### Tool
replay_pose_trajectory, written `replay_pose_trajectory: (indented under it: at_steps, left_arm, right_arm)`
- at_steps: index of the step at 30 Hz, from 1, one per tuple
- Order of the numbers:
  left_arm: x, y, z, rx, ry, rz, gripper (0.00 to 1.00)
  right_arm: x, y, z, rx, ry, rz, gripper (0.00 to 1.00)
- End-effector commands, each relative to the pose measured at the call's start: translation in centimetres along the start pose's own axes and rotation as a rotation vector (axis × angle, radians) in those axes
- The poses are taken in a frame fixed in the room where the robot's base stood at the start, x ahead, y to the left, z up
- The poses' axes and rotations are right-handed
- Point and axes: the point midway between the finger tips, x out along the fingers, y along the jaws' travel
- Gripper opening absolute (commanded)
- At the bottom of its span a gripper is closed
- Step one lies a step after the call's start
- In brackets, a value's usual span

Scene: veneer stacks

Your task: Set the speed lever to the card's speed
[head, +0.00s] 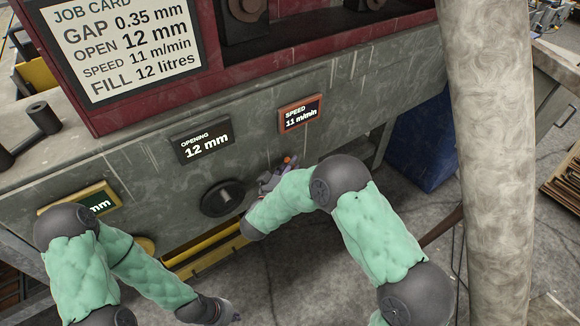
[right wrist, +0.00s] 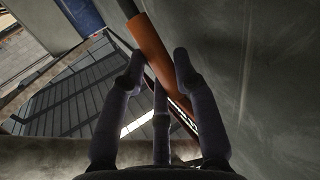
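The speed display (head: 300,114), in an orange frame, reads 11 m/min. The job card (head: 125,45) reads SPEED 11 m/min. The speed lever's orange handle (right wrist: 150,45) runs slantwise between the fingers of my right gripper (right wrist: 160,65) in the right wrist view. These fingers stand apart, with narrow gaps seeming to show beside the handle. In the head view my right gripper (head: 276,176) is at the bench front below the speed display, with a bit of orange at its tip. My left gripper (head: 228,316) is low at the bottom edge, away from the lever; its fingers are partly cut off.
The opening display (head: 203,140) reads 12 mm. Another display (head: 98,203) at the left is partly hidden by my left arm. A round black knob (head: 222,198) sits left of my right gripper. A yellow rail (head: 207,250) runs below. A thick pale column (head: 497,150) stands right.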

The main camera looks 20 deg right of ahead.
Motion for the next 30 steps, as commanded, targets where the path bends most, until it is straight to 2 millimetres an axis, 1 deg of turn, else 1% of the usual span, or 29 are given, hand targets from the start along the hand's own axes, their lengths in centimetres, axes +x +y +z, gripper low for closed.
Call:
replay_pose_trajectory:
  at_steps: [8, 16, 25, 26, 27, 30]
  left_arm:
    - [-0.3, 0.1, 0.0, 0.0, 0.0, 0.0, 0.0]
    - [-2.2, 0.8, 0.1, 0.0, 0.0, 0.0, 0.0]
    - [-2.1, 0.7, 0.1, 0.0, 0.0, 0.0, 0.0]
    - [-2.1, 0.7, 0.1, 0.0, 0.0, 0.0, 0.0]
    - [-2.1, 0.7, 0.1, 0.0, 0.0, 0.0, 0.0]
    - [-2.1, 0.7, 0.1, 0.0, 0.0, 0.0, 0.0]
  right_arm:
    - [0.1, 0.1, -0.1, 0.004, -0.007, -0.002, 0.0]
    - [0.6, 0.5, -0.5, 0.039, -0.065, -0.016, 0.0]
    - [0.7, 0.5, -0.2, 0.045, -0.073, -0.019, 0.0]
    - [0.7, 0.5, -0.2, 0.045, -0.073, -0.019, 0.32]
    - [0.7, 0.5, -0.2, 0.045, -0.073, -0.019, 0.4]
    - [0.7, 0.5, -0.2, 0.045, -0.073, -0.019, 0.4]
